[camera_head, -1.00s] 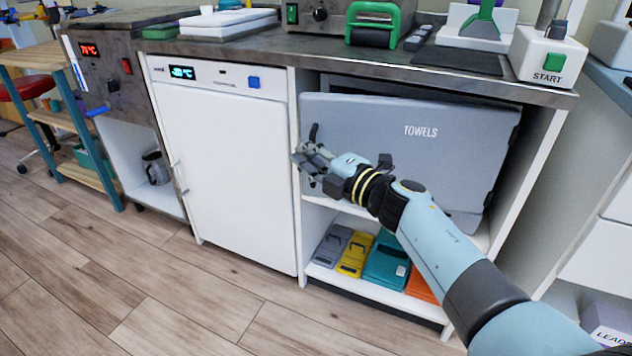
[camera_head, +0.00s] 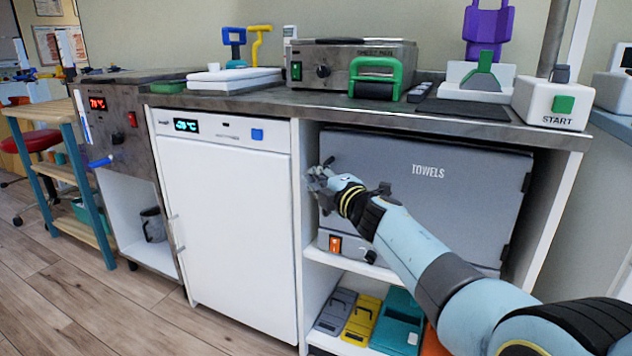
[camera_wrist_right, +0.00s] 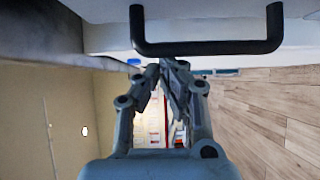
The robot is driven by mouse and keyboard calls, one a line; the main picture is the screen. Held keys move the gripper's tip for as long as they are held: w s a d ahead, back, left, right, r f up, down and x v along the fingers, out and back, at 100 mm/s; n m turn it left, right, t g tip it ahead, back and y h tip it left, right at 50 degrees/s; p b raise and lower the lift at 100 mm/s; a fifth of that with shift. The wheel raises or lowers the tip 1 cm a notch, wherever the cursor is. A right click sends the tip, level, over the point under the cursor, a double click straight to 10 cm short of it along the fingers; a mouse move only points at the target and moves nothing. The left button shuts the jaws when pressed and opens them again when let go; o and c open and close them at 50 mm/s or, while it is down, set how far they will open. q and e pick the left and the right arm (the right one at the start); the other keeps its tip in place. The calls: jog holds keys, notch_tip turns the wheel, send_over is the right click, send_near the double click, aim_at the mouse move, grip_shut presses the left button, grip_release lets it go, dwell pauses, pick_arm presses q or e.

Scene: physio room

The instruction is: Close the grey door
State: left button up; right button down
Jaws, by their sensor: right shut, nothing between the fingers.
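The grey door (camera_head: 450,205), marked TOWELS, fronts a towel cabinet in the right bay under the counter. Its hinges show on the right edge. The door looks flush or nearly flush with its cabinet; I cannot tell if a small gap is left. My right gripper (camera_head: 318,179) is shut and empty at the door's left edge, by the dark handle (camera_head: 328,161), which it partly hides. In the right wrist view the black bar handle (camera_wrist_right: 207,46) crosses above the shut fingers (camera_wrist_right: 166,68), and the gripper is not around it. My left gripper is not in view.
A panel with an orange switch (camera_head: 335,243) sits below the door. A white fridge (camera_head: 235,220) stands left of the bay. Coloured cases (camera_head: 361,318) lie on the lower shelf. The counter (camera_head: 260,101) above holds several devices. Floor (camera_head: 100,315) is open at front left.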

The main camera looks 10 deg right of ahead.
jog(key=shift+s+d, duration=0.1)
dwell(0.3)
